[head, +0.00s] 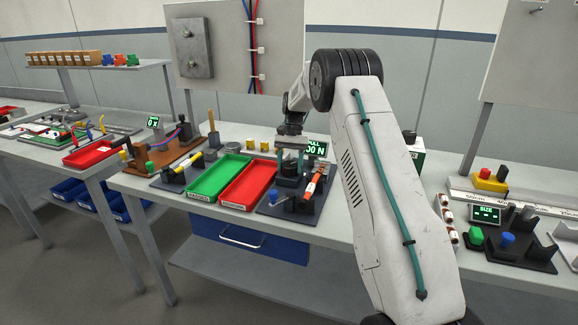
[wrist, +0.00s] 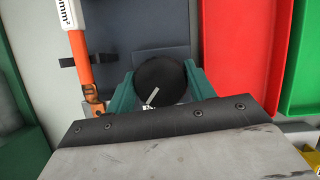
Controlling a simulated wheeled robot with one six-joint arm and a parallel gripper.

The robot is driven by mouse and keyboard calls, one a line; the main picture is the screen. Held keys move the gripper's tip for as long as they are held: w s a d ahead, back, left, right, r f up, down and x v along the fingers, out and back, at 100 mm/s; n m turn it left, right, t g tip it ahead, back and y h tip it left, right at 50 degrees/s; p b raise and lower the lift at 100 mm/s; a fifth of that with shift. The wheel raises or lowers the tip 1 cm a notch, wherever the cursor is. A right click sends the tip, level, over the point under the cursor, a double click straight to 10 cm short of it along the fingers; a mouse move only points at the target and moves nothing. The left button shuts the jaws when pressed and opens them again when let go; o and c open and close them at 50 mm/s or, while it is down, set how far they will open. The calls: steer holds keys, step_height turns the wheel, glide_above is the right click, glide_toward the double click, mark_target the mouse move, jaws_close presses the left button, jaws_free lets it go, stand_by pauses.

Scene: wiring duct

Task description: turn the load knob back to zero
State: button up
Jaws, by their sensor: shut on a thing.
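The load knob (wrist: 160,78) is a round black knob with a pale pointer line, seen from above in the wrist view. The line points to the lower left of the knob in that view. My gripper (wrist: 161,88) has its two teal fingers on either side of the knob and is shut on it. In the head view my gripper (head: 291,150) is over the dark pull-test fixture (head: 270,208).
An orange-handled piece (wrist: 82,72) lies beside the knob. The red tray (head: 250,186) and green tray (head: 219,178) stand close to the fixture.

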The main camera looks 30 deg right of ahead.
steer(key=n+h, duration=0.1)
steer(key=n, duration=0.2)
steer(key=shift+s+n+g, duration=0.1)
steer(key=shift+n+g, duration=0.3)
steer(key=shift+n+g+h, duration=0.3)
steer(key=shift+n+h, duration=0.6)
steer(key=shift+n, duration=1)
steer(key=o, duration=1)
steer(key=v, duration=0.7)
steer(key=shift+r, duration=0.4)
